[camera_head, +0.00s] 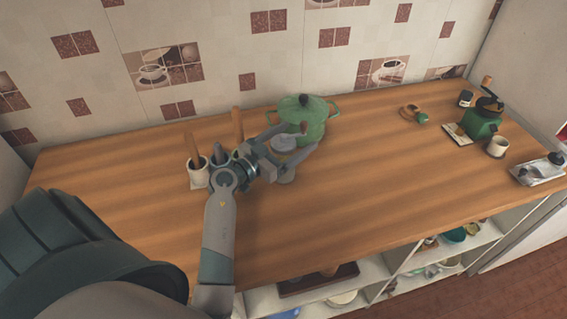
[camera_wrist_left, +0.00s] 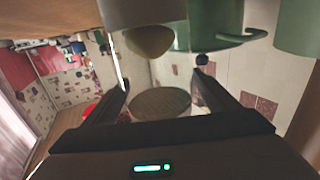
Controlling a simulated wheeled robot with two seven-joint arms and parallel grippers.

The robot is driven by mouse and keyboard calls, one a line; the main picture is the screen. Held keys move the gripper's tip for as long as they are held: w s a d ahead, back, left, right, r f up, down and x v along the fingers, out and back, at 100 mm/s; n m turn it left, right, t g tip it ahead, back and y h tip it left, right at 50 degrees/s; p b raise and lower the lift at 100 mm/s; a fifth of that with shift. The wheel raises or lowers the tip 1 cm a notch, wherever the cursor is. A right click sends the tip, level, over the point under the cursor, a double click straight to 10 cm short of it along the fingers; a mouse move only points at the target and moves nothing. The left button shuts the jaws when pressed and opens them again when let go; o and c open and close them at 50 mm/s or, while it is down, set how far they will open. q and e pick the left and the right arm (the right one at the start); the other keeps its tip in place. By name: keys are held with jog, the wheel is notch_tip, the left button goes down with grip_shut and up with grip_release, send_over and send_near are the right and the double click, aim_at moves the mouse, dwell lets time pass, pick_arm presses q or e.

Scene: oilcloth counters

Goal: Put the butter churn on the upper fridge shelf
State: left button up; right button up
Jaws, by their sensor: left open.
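My left gripper (camera_head: 300,160) is open above the middle of the wooden counter, in front of a green lidded pot (camera_head: 312,118). A pale grey rounded thing (camera_head: 283,143) shows by its fingers, partly covered. In the left wrist view, whose picture is upside down, a brown round disc (camera_wrist_left: 160,103) appears between the open fingers (camera_wrist_left: 163,90). The green pot (camera_wrist_left: 215,25) is at the top there. I cannot tell for sure which thing is the butter churn. The fridge shelf is not recognisable in view. My right gripper is not in view.
A white cup (camera_head: 198,177) with wooden handles stands left of my gripper. At the right are a green grinder (camera_head: 483,122), a white mug (camera_head: 497,147) and a tray (camera_head: 540,172). Open shelves with dishes (camera_head: 440,262) lie below. The counter's middle right is clear.

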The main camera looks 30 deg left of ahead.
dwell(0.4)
pick_arm(q)
jog(key=shift+r, duration=0.1)
grip_shut()
jog(key=shift+r, duration=0.1)
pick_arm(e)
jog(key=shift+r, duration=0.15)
